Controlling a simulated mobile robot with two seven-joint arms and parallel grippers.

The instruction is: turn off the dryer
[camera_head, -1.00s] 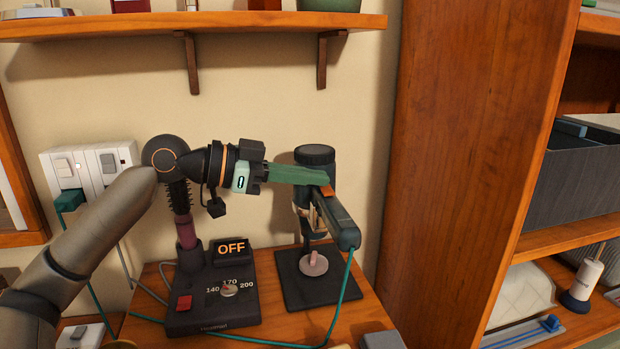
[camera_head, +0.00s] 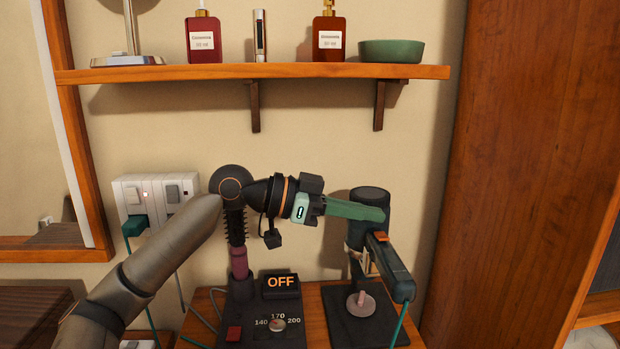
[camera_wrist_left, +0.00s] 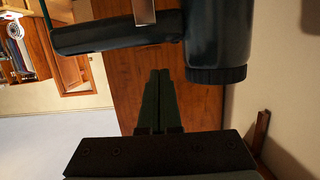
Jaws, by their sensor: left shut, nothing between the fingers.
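The dryer (camera_head: 400,282) is a dark teal hair dryer. It hangs barrel-down in a black stand (camera_head: 375,332) on the wooden tabletop, with its handle reaching toward the front right. An orange switch (camera_head: 380,237) shows on the handle. My left gripper (camera_head: 382,215) has green fingers, shut and empty, in front of the dryer's barrel and just above the switch. I cannot tell whether the fingertips touch it. In the left wrist view the shut fingers (camera_wrist_left: 160,78) point between the dryer's handle (camera_wrist_left: 112,34) and its barrel (camera_wrist_left: 218,40). My right gripper is not in view.
A black styling device (camera_head: 240,320) with an "OFF" display, dial and red button stands left of the dryer, below my left arm. Wall sockets (camera_head: 157,190) with plugs are behind. A shelf (camera_head: 260,72) with bottles and a green bowl is above. A tall wooden panel (camera_head: 530,180) bounds the right.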

